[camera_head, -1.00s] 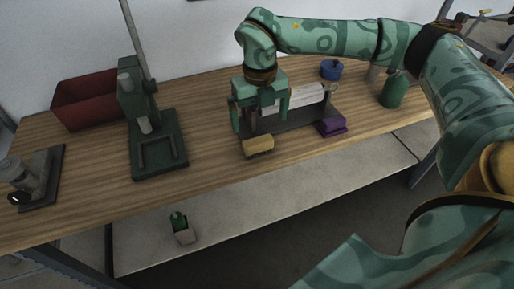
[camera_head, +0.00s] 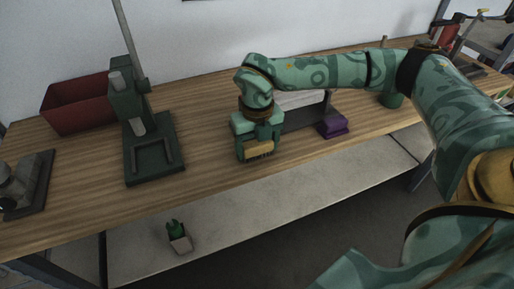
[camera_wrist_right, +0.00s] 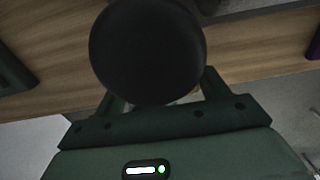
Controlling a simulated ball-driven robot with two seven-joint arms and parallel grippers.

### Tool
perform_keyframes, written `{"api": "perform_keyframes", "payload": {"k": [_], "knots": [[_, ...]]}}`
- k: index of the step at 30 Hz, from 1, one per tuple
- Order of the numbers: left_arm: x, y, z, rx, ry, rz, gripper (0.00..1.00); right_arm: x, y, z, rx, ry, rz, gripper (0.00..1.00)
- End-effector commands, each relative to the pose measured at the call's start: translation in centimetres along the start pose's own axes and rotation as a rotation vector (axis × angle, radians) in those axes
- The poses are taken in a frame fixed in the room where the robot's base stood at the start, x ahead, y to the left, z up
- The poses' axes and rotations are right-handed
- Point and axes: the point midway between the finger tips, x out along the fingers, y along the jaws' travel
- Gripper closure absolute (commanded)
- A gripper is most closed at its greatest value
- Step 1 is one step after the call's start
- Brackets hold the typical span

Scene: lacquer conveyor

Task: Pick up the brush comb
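The brush comb (camera_head: 258,149), a small tan block with dark bristles, is near the front edge of the wooden table in the head view. My right gripper (camera_head: 257,154) is low over it, fingers pointing down, with one finger on each side of the block. The fingers look spread; I cannot tell whether they touch it. In the right wrist view the two fingers of my right gripper (camera_wrist_right: 161,98) stand apart, and a dark round shape hides what lies between them. My left gripper is not in view.
A purple block (camera_head: 332,125) lies to the right on the table (camera_head: 206,140). A green stand (camera_head: 153,160) with a post and a red bin (camera_head: 75,108) are to the left. A small potted plant (camera_head: 178,238) sits on the lower shelf.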

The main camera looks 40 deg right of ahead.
Motion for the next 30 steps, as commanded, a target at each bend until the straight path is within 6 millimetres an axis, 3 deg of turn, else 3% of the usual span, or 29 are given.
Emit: {"api": "perform_keyframes", "payload": {"k": [1,2,3,14,20,26,30], "knots": [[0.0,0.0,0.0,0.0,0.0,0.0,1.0,0.0,0.0,0.0,0.0,0.0,0.0,0.41],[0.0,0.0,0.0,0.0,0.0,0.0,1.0,0.0,0.0,0.0,0.0,0.0,0.0,0.49],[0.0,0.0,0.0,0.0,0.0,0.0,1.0,0.0,0.0,0.0,0.0,0.0,0.0,0.51],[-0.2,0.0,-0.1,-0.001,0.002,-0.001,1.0,-0.6,0.0,0.1,0.0,-0.002,0.001,0.51],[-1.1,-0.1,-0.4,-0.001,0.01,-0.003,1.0,-3.3,0.0,0.1,0.0,-0.005,0.002,0.51],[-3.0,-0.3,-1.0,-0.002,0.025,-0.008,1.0,-7.8,-2.8,-2.0,0.003,-0.006,0.002,0.51],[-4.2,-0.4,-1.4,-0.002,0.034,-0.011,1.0,-10.5,-5.7,-4.2,0.006,-0.002,0.0,0.51]]}}
